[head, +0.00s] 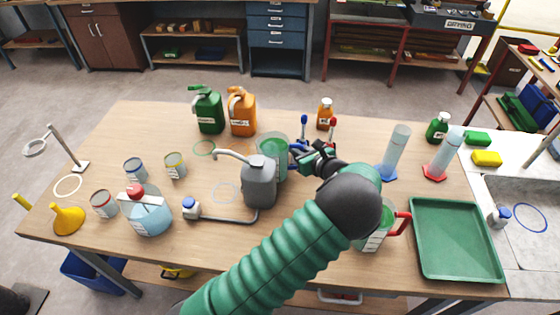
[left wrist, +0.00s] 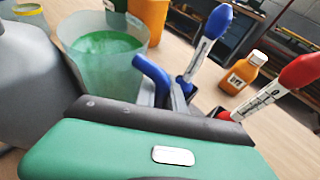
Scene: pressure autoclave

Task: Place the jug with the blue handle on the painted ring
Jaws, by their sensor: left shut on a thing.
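The jug with the blue handle (head: 271,145) is clear, holds green liquid and looks upright near the middle of the table. Its lower part is hidden behind a grey can, so I cannot tell whether it touches the table. My left gripper (head: 307,155) is at its right side, shut on the blue handle (left wrist: 150,70); the jug (left wrist: 103,62) also shows in the left wrist view. My right gripper is out of view.
The grey spouted can (head: 259,182) stands close in front of the jug. Green (head: 208,112) and orange (head: 242,113) canisters stand behind. A red-handled jug (head: 378,230), measuring cylinders (head: 394,152) and a green tray (head: 455,240) are to the right. Blue and red droppers stand behind my gripper.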

